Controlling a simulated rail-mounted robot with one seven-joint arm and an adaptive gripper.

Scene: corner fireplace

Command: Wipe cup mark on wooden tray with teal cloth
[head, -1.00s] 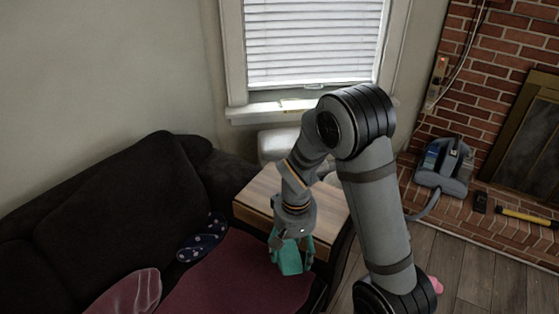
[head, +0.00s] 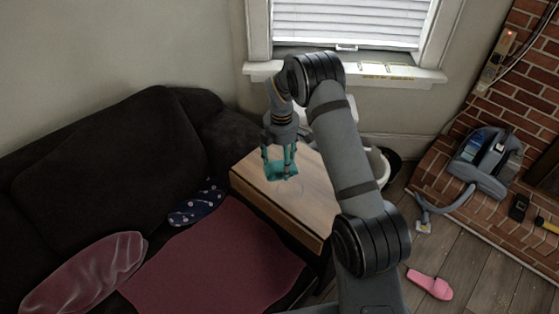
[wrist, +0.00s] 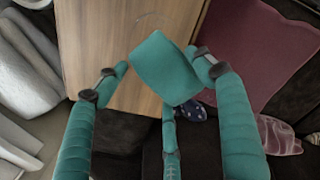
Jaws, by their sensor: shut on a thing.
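The wooden tray (head: 310,215) is a light brown wood-grain surface beside the sofa, and it also shows in the wrist view (wrist: 98,35). A faint curved mark (wrist: 150,20) shows on the wood near the top of the wrist view. My gripper (head: 280,160) is over the tray's left part, pointing down. It is shut on the teal cloth (head: 282,173), which shows as a smooth teal piece between the fingers in the wrist view (wrist: 165,68). I cannot tell whether the cloth touches the wood. The cloth hides part of the tray.
The dark sofa (head: 110,150) is at the left, with a dark red mat (head: 215,260), a pink cushion (head: 85,270) and a dotted navy item (head: 195,205). A white bin (head: 378,165) stands behind the tray. A grey vacuum (head: 485,160) and a pink slipper (head: 430,284) are at the right.

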